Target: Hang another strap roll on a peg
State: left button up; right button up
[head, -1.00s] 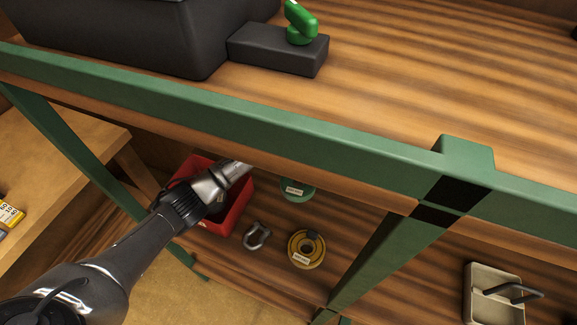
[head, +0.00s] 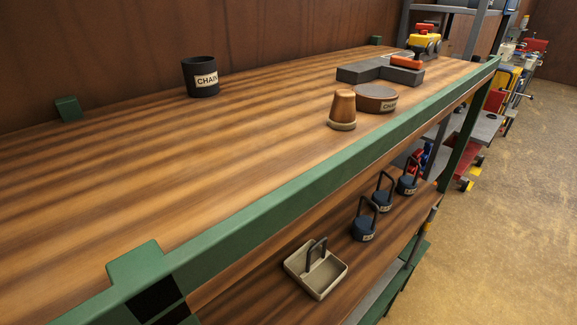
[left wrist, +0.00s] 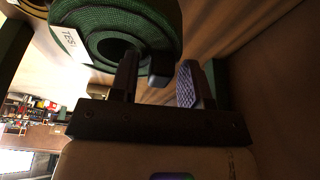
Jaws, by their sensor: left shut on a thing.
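A green strap roll (left wrist: 103,20) with a white label and a dark round hole fills the upper part of the left wrist view. My left gripper (left wrist: 160,74) is shut on this roll, with one finger by the hole and the other by its outer side at the right. The exact contact is in shadow. The roll and both grippers are outside the head view. I cannot make out a peg for strap rolls in either view.
A green-edged wooden shelf (head: 110,170) bears a black cup (head: 201,80), a copper cup (head: 342,108) and a round brown tin (head: 376,98). Below are a beige tray (head: 300,278) and dark blue looped items (head: 364,231). The upper shelf's left part is clear.

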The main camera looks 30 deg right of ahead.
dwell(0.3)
pick_arm(q)
jog(key=s+d+r+n+t+y, duration=0.1)
jog(key=s+d+r+n, duration=0.2)
jog(key=d+r+n, duration=0.35)
jog(key=s+d+r+n+t+y, duration=0.1)
jog(key=s+d+r+n, duration=0.2)
jog(key=d+r, duration=0.6)
jog(key=s+d+r+n+y, duration=0.1)
jog(key=s+d+r+n, duration=0.1)
jog(key=s, duration=0.5)
jog(key=shift+d+n, duration=0.5)
jog(key=shift+n, duration=0.55)
